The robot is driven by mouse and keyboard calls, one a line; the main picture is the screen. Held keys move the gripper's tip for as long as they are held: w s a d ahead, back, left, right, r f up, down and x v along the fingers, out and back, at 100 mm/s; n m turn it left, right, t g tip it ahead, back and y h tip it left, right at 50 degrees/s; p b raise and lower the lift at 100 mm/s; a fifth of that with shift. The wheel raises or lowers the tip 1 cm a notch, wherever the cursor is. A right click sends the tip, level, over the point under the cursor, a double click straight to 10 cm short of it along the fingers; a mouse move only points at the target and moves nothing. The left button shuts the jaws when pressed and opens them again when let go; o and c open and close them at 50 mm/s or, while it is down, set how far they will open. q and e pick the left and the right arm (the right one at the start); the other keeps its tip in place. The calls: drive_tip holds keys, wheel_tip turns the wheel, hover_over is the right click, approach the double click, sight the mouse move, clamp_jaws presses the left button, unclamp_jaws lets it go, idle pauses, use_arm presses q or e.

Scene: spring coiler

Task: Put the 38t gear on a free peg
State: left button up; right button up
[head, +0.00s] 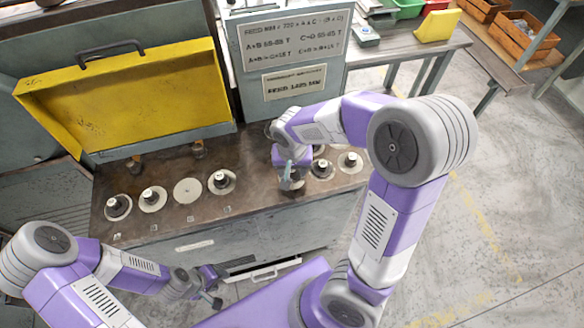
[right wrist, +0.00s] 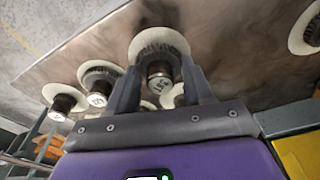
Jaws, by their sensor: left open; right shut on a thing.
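My right gripper (head: 290,182) is over the row of discs on the bench, right of the middle. In the right wrist view its two fingers (right wrist: 158,88) are closed around the hub of a dark toothed gear (right wrist: 158,68). The hub's label is too small and blurred to read surely. A pale disc (right wrist: 160,38) shows right behind this gear; I cannot tell whether they touch. My left gripper (head: 212,295) is open and empty, low in front of the bench. Two short brownish posts (head: 136,164) and (head: 198,149) stand at the back of the bench; they look bare.
Other hubbed gears on pale discs stand along the bench (head: 250,150), at left (head: 118,207) and right (head: 350,162). One pale disc (head: 187,190) is bare. A raised yellow cover (head: 130,95) and a grey sign panel (head: 295,45) stand behind.

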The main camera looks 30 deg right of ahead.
drive_tip(key=shift+f+b, duration=0.45)
drive_tip(key=shift+f, duration=0.15)
idle(0.4)
drive_tip(key=o, duration=1.3)
drive_tip(key=shift+o, duration=0.2)
drive_tip(key=r+p, duration=0.1)
drive_tip(key=r, duration=0.1)
drive_tip(key=r+p, duration=0.1)
drive_tip(key=r, duration=0.2)
drive_tip(key=r+p, duration=0.1)
drive_tip(key=r, duration=0.2)
drive_tip(key=shift+s+a, duration=0.25)
drive_tip(key=shift+s, duration=0.15)
wheel_tip(320, 180, up, 13)
drive_tip(key=p, duration=1.1)
drive_tip(key=shift+f, duration=0.2)
